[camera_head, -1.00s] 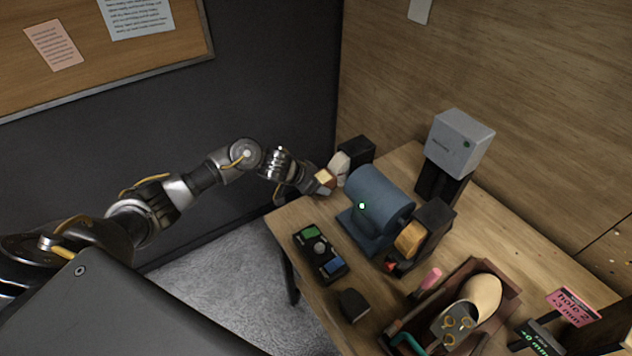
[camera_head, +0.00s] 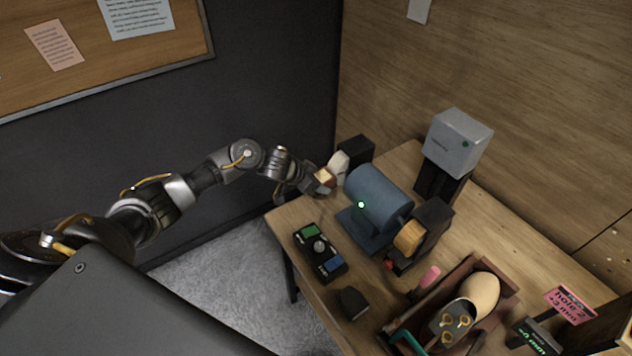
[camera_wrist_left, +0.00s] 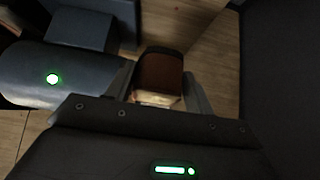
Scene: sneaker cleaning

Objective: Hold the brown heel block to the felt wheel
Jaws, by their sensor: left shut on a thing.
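My left gripper (camera_head: 325,183) is shut on the brown heel block (camera_wrist_left: 160,73), at the far left end of the bench. In the left wrist view the block sits between the two fingers, with a pale lower edge. In the head view the block is small and partly hidden by the fingers. The pale wheel (camera_head: 338,164), which looks like the felt wheel, is at the left end of the blue motor (camera_head: 377,192), right beside the block. I cannot tell whether they touch. My right gripper is not in view.
A tan wheel (camera_head: 409,237) is at the motor's right end. In front are a control box (camera_head: 320,252) with green and blue buttons and a dark block (camera_head: 353,303). A grey box (camera_head: 459,136) stands behind. A brown tray (camera_head: 511,297) holds a shoe form and tools.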

